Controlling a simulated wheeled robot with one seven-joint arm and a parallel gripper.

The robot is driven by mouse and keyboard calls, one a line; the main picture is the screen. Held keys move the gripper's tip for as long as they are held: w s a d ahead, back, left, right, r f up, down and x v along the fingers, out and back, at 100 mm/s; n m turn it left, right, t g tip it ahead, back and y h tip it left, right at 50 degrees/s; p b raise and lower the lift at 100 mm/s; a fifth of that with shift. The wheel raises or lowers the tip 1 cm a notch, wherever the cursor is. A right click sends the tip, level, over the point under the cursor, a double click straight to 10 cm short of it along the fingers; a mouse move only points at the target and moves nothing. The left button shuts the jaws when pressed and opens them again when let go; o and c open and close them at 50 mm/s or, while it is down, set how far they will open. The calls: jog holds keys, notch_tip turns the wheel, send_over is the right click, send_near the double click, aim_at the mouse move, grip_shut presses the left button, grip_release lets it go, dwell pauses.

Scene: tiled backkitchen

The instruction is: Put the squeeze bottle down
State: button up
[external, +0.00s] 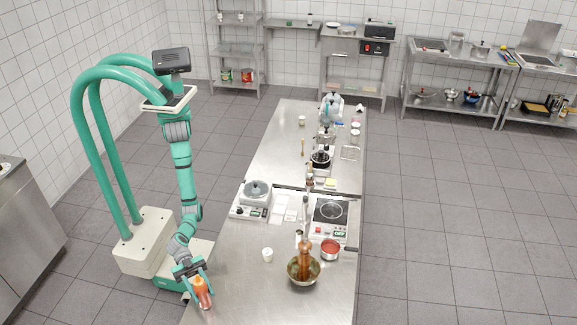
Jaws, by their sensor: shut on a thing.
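An orange squeeze bottle (203,293) with a reddish-orange top is at the near left corner of the steel island table (236,298). My gripper (195,280) is shut on the bottle, with its fingers around the upper part. The bottle is a little tilted. I cannot tell whether its base touches the table top.
A small white cup (267,255) stands to the right of the bottle. Bare table top lies around the bottle's right side.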

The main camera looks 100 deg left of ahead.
jog(key=shift+f, duration=0.15)
jog(key=o, duration=1.2)
jog(key=shift+s+a, duration=0.1)
jog(key=shift+s, duration=0.05)
jog(key=v, duration=1.1)
jog(key=shift+s+a, duration=0.2)
jog(key=shift+a, duration=0.05)
